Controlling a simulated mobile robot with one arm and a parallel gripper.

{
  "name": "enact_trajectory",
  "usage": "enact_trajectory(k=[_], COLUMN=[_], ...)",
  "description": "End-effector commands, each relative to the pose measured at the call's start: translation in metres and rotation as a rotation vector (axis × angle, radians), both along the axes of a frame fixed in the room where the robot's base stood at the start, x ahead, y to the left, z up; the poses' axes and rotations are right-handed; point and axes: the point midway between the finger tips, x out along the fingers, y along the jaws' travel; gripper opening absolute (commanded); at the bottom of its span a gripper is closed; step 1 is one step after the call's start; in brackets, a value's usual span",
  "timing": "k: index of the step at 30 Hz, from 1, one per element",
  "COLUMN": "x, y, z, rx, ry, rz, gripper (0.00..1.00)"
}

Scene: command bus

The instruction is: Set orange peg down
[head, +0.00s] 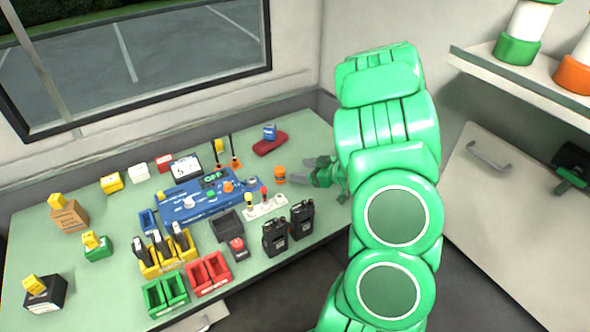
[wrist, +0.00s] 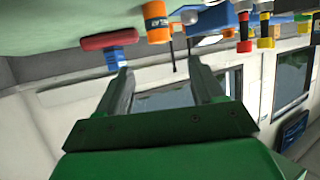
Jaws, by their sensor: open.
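The orange peg (head: 280,175) stands upright on the green tabletop (head: 300,130), right of the blue console. My gripper (head: 312,171) is open and empty, just right of the peg in the head view. In the wrist view my two fingers (wrist: 160,70) are spread, and the peg lies beyond their tips with a visible gap. A white holder (head: 265,207) with a yellow and a red peg stands in front of the orange peg.
The blue console (head: 205,205) is left of the peg. A red pad with a blue block (head: 270,132) lies behind it. Two black radios (head: 288,230) stand near the front edge. Bins, boxes and yellow blocks fill the left. A shelf (head: 520,80) is at upper right.

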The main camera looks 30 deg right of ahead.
Motion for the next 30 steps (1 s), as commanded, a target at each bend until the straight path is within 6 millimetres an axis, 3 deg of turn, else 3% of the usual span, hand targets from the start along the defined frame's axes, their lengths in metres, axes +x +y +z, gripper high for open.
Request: enact_trajectory(k=[10,30], x=[-0.017,-0.012], y=[-0.008,-0.012], z=[0.008,0.012], rx=[0.0,-0.023], ry=[-0.002,0.002], rz=[0.001,-0.008], gripper=[0.67,0.67])
